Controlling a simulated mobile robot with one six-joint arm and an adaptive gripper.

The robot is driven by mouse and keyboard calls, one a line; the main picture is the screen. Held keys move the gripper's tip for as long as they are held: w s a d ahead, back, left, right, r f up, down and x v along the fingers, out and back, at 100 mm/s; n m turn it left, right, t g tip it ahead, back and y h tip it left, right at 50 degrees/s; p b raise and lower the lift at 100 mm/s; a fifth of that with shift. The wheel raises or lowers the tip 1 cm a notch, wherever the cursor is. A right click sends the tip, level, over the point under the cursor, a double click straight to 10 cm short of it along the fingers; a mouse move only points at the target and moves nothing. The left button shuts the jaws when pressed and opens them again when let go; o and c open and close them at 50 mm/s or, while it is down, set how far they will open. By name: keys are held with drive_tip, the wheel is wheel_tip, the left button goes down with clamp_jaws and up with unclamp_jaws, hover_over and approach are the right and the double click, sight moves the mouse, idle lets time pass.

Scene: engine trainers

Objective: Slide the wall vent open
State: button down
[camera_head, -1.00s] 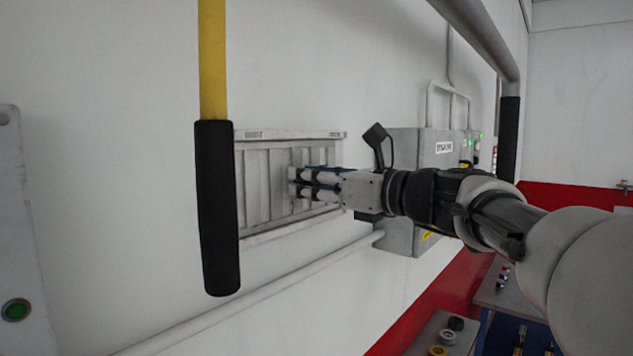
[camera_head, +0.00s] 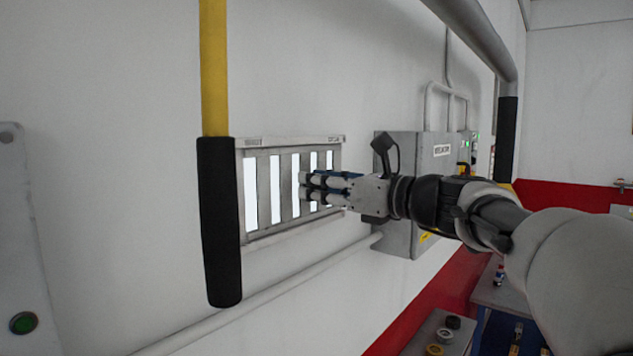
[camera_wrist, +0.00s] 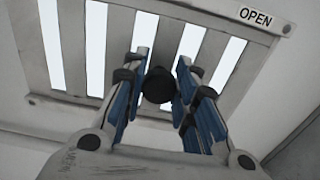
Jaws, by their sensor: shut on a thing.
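The wall vent (camera_head: 293,143) is a grey slatted panel in a frame on the white wall, left of centre in the head view. Bright white slots show between its slats. The wrist view shows the vent (camera_wrist: 121,40) from close up, with an "OPEN" label (camera_wrist: 256,17) at its upper right. My gripper (camera_head: 306,188) is at the right part of the vent. In the wrist view, the blue-padded fingers of my gripper (camera_wrist: 160,72) are closed around a dark round knob (camera_wrist: 157,86) on the vent. The knob is hidden in the head view.
A grey electrical box (camera_head: 409,222) is on the wall just right of the vent, behind my gripper. A yellow bar with a black grip (camera_head: 219,220) stands in front of the vent's left edge. A pipe (camera_head: 270,293) runs along the wall below.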

drive_tip(key=c, duration=1.8)
unclamp_jaws()
drive_tip(key=shift+r, duration=0.1)
drive_tip(key=o, duration=0.5)
drive_tip(key=shift+w+d, duration=0.2)
drive_tip(key=shift+s+a, duration=0.1)
drive_tip(key=v, duration=1.2)
drive_tip(key=shift+s, duration=0.1)
